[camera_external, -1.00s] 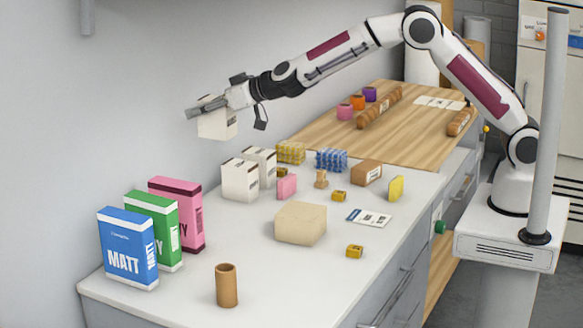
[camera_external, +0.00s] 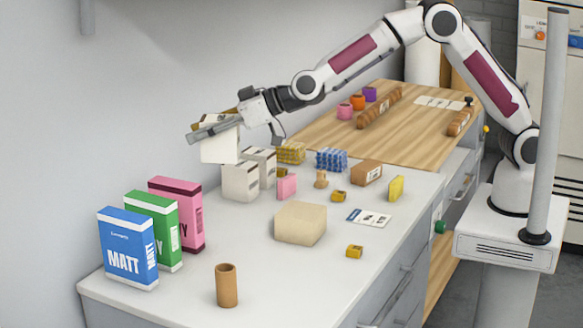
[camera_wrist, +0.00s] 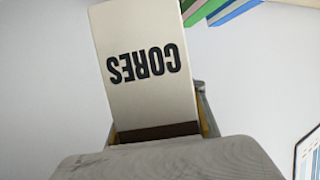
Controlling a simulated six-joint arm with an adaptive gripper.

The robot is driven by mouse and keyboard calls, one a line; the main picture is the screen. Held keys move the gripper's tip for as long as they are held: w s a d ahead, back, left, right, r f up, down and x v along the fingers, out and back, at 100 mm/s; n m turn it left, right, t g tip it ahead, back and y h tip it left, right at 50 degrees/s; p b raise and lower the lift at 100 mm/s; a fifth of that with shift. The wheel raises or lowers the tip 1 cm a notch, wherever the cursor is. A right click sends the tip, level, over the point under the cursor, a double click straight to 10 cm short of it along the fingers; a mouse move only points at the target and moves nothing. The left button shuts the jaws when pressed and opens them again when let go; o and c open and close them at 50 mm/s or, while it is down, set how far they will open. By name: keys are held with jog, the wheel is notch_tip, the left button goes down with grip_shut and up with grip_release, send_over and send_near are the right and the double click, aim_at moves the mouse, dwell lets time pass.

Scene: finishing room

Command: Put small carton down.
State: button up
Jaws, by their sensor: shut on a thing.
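A small white carton (camera_external: 219,150) is held in my gripper (camera_external: 213,130), which is shut on it. The carton is above the back of the white counter (camera_external: 230,228), up and a little left of two similar white cartons (camera_external: 240,181) that stand there. In the wrist view the carton (camera_wrist: 145,65) shows the word CORES upside down, with my gripper (camera_wrist: 155,135) below it. The carton's underside and its exact height above the counter cannot be told.
Blue, green and pink boxes (camera_external: 128,248) stand at the left end. The front middle has free room.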

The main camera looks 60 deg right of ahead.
jog(key=s+a+f+n+g+y, duration=0.1)
jog(key=s+a+n+g+y, duration=0.25)
jog(key=s+a, duration=1)
notch_tip(320, 180, down, 11)
jog(key=s+d, duration=0.1)
jog(key=shift+s+d+n+t+y, duration=0.15)
jog(key=shift+s+n+t+y, duration=0.1)
jog(key=shift+n+t+y, duration=0.15)
jog(key=shift+f, duration=0.15)
notch_tip(320, 180, down, 6)
dwell(0.3)
jog(key=shift+f, duration=0.2)
jog(key=shift+f, duration=1.75)
jog(key=shift+f, duration=0.15)
